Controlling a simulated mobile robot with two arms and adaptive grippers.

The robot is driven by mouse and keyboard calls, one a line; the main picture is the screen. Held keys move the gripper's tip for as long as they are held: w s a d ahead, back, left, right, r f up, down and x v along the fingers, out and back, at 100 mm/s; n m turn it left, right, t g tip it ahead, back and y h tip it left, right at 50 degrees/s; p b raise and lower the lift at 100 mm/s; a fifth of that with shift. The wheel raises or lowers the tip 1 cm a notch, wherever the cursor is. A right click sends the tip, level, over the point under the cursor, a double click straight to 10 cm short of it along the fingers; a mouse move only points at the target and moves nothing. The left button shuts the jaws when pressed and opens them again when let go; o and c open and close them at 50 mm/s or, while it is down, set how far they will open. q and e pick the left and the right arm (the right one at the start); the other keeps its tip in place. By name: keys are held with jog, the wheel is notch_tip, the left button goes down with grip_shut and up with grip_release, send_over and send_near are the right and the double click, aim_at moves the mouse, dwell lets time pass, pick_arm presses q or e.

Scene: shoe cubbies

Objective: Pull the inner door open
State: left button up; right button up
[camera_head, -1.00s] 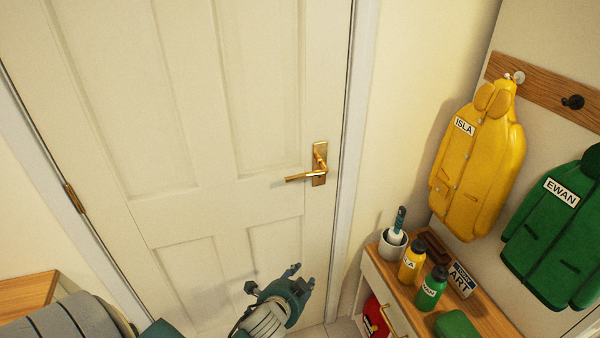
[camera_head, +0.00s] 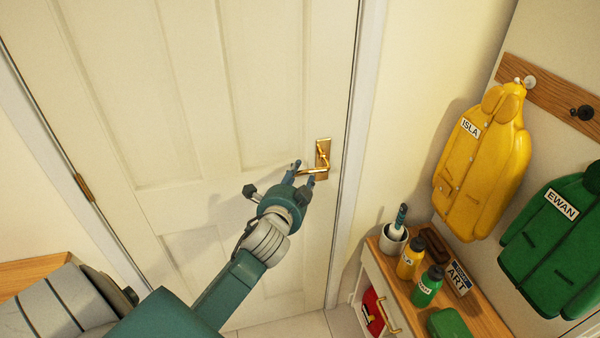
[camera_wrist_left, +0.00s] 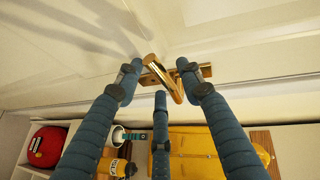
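The inner door (camera_head: 200,110) is a cream panelled door and looks closed in its frame, with hinges on the left. Its brass lever handle (camera_head: 323,160) sits near the right edge; it also shows in the left wrist view (camera_wrist_left: 152,66). My left gripper (camera_head: 302,174) is at the handle's lever, with its fingers spread. In the left wrist view, the left gripper's (camera_wrist_left: 158,72) fingers stand apart around the lever, and the lever lies between their tips. I cannot tell whether any finger touches it. My right gripper is not in view.
A wooden-topped cubby unit (camera_head: 480,318) stands right of the door, holding a yellow bottle (camera_head: 408,262), a green bottle (camera_head: 427,287) and a white pot (camera_head: 392,241). A yellow coat (camera_head: 480,165) and a green coat (camera_head: 555,245) hang above. A red bag (camera_head: 373,312) sits below.

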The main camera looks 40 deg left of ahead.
pick_arm(q)
jog(key=shift+w+a+f, duration=0.1)
jog(key=shift+w+a, duration=0.15)
jog(key=shift+w, duration=0.35)
grip_shut()
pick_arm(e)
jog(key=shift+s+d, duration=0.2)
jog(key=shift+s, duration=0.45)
pick_arm(q)
jog(key=shift+f, duration=0.1)
